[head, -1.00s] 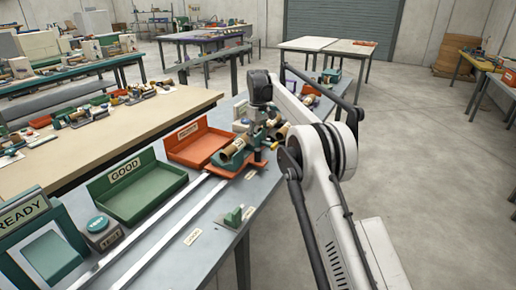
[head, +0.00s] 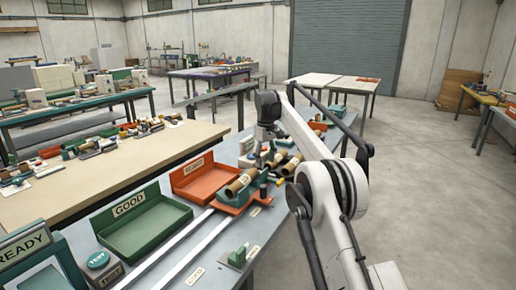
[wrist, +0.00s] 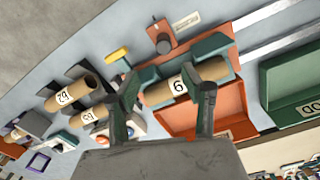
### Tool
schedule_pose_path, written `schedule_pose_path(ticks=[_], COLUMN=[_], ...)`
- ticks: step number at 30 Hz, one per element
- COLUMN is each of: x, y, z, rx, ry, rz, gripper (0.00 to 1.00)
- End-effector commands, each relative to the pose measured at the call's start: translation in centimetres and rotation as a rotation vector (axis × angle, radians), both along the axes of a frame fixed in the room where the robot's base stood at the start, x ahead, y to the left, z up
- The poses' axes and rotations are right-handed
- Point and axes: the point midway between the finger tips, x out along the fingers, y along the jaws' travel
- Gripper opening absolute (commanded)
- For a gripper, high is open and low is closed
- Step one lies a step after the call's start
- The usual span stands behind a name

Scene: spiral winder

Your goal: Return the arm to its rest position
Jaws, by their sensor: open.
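My arm reaches out over the grey workbench (head: 172,280) in the head view. My gripper (wrist: 168,90) is open, its two dark fingers spread apart in the wrist view. Beyond the fingers, a brown cardboard tube (wrist: 185,85) with a one-digit label lies in a green cradle (wrist: 212,47) on an orange base. Nothing is seen held.
A green GOOD tray (head: 145,228), an orange tray (head: 203,183), a TEST button (head: 97,260) and a READY stand (head: 35,262) line the bench. More tubes (wrist: 75,97) lie near the cradle. Open floor (head: 430,180) is at the right.

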Motion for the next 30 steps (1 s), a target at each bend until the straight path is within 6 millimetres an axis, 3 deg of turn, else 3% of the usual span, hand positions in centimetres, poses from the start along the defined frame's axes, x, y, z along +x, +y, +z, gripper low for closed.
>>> schedule_pose_path(ticks=[14,21,30], x=[-6.2,-11.2,-18.7], y=[-3.8,-5.8,-8.2], z=[10.2,13.9,16.7], rx=[0.025,0.042,0.065], ry=[-0.117,-0.177,-0.250], rz=[-0.135,-0.205,-0.292], gripper=[0.43,0.43,0.43])
